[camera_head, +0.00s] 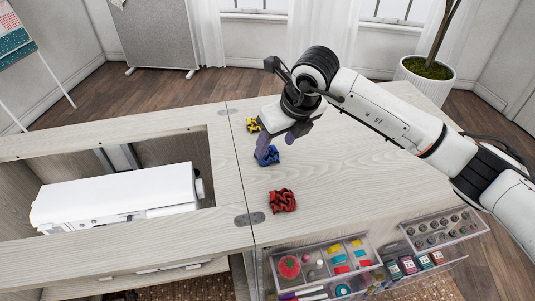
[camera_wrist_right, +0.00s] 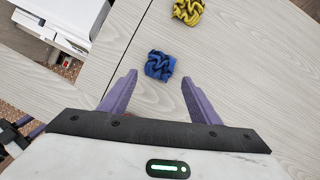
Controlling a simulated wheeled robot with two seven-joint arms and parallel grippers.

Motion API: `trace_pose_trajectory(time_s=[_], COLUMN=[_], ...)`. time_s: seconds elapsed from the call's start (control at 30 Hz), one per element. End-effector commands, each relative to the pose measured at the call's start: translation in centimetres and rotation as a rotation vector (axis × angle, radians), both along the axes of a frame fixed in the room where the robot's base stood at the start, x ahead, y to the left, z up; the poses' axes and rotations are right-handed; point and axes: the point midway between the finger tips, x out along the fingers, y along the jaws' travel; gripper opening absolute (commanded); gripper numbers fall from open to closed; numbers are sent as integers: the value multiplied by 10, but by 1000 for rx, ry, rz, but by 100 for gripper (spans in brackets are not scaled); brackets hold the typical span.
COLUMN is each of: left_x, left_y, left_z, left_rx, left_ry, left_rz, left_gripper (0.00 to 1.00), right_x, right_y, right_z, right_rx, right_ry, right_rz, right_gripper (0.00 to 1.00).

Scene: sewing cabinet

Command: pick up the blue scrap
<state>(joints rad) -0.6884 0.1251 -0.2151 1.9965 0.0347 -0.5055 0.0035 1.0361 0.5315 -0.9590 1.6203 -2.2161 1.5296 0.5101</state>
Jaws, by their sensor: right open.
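The blue scrap (camera_head: 268,155) lies crumpled on the wooden cabinet top, between a yellow scrap (camera_head: 253,125) behind it and a red scrap (camera_head: 282,201) in front. My right gripper (camera_head: 281,147) is above and close to the blue scrap, pointing down, with its purple fingers apart. In the right wrist view the blue scrap (camera_wrist_right: 160,65) lies just beyond the two open fingertips (camera_wrist_right: 159,80), with nothing between the fingers. The yellow scrap also shows at the top of that view (camera_wrist_right: 188,11).
A white sewing machine (camera_head: 115,197) sits in the cabinet opening at left. Clear trays of sewing supplies (camera_head: 325,262) are at the front right edge. The cabinet top (camera_head: 345,190) right of the scraps is clear. A potted plant (camera_head: 425,77) stands behind.

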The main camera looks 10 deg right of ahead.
Motion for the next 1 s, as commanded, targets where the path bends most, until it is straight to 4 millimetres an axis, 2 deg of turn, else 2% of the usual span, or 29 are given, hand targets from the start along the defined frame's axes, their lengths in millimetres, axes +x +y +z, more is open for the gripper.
trace_pose_trajectory(time_s=[0.3, 0.6, 0.67, 0.8, 1.0], left_x=[-2, -2, -2, -1, 0], left_y=[0, 1, 1, 1, 1], left_z=[-2, -2, -2, -1, 0], left_rx=[0, 1, 1, 0, 1], left_ry=[6, 6, 6, 5, 1], left_rz=[1, 2, 2, 2, 2], left_gripper=[31, 31, 31, 31, 31], right_x=[14, 16, 16, 16, 16], right_y=[7, 8, 8, 8, 8], right_z=[-41, -47, -47, -47, -47], right_rx=[2, 0, 0, 1, 1], right_ry=[4, 1, 1, 1, 1], right_rz=[1, 1, 1, 2, 2], right_gripper=[57, 57, 48, 25, 22])
